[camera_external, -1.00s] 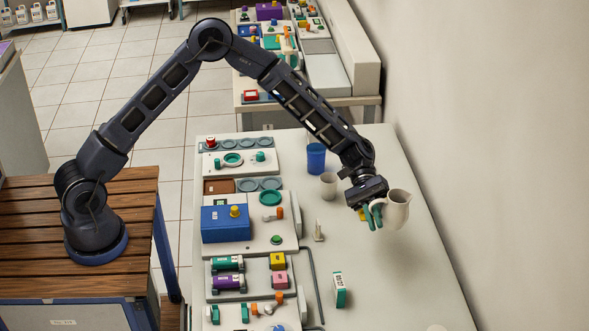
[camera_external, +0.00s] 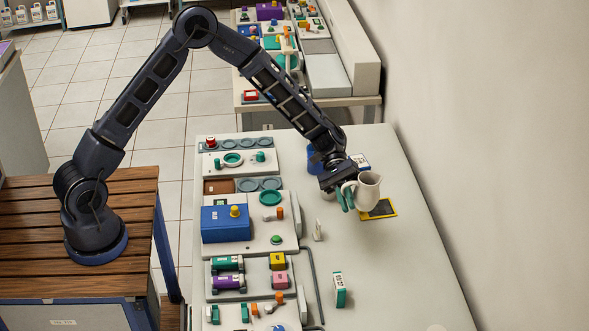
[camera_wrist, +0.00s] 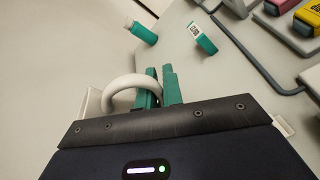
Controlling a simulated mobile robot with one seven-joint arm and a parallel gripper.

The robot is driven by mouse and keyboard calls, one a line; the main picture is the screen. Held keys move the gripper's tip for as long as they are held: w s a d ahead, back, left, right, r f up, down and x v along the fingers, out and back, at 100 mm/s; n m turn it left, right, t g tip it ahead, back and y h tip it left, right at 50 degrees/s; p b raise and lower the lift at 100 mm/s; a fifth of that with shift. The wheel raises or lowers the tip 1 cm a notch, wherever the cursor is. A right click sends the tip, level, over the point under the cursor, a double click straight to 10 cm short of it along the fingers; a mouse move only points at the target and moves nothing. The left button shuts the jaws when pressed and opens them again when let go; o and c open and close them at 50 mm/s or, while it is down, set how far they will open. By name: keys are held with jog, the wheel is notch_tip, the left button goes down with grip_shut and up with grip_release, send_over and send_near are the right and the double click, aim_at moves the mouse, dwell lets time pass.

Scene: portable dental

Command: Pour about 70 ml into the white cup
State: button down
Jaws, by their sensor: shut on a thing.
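My gripper (camera_external: 346,198) has green fingers and is shut on the handle of a cream-white pitcher (camera_external: 370,188). The pitcher is held above the table, roughly upright, with its opening facing up. In the wrist view, the green fingertips (camera_wrist: 160,88) close on the white looped handle (camera_wrist: 120,88). The pitcher's contents cannot be seen. The pale cup beside the blue cup is now almost wholly hidden behind my gripper in the external view. The blue cup (camera_external: 314,158) is partly hidden by my arm.
Trays of equipment (camera_external: 226,223) line the table's left side. The right side is mostly clear.

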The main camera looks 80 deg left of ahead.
jog(key=s+a+f+n+t, duration=0.1)
jog(key=s+a+f, duration=0.2)
jog(key=s+a, duration=0.5)
jog(key=s+a+f+n+t, duration=0.1)
jog(key=s+a+f+t, duration=0.1)
jog(key=s+a, duration=0.7)
jog(key=shift+s+a+f, duration=0.3)
jog(key=shift+s+f, duration=0.25)
jog(key=shift+f, duration=0.1)
jog(key=shift+w, duration=0.1)
jog(key=w+a+r+n+g, duration=0.1)
jog(key=w+r+n+g, duration=0.1)
jog(key=w+n, duration=0.3)
jog(key=shift+a+r+n+g+h, duration=0.2)
jog(key=shift+r+n+g+h, duration=0.1)
jog(key=shift+r+n, duration=0.55)
jog(key=shift+w+n, duration=0.15)
jog(key=shift+n, duration=0.1)
jog(key=shift+w+a+r+n+g+h+p, duration=0.1)
jog(key=shift+w+r+n+g+h+p, duration=0.1)
jog(key=shift+r+n, duration=0.2)
jog(key=shift+w+r+n+g+h+p, duration=0.1)
jog(key=shift+r+n+g, duration=0.1)
jog(key=shift+r+n, duration=0.15)
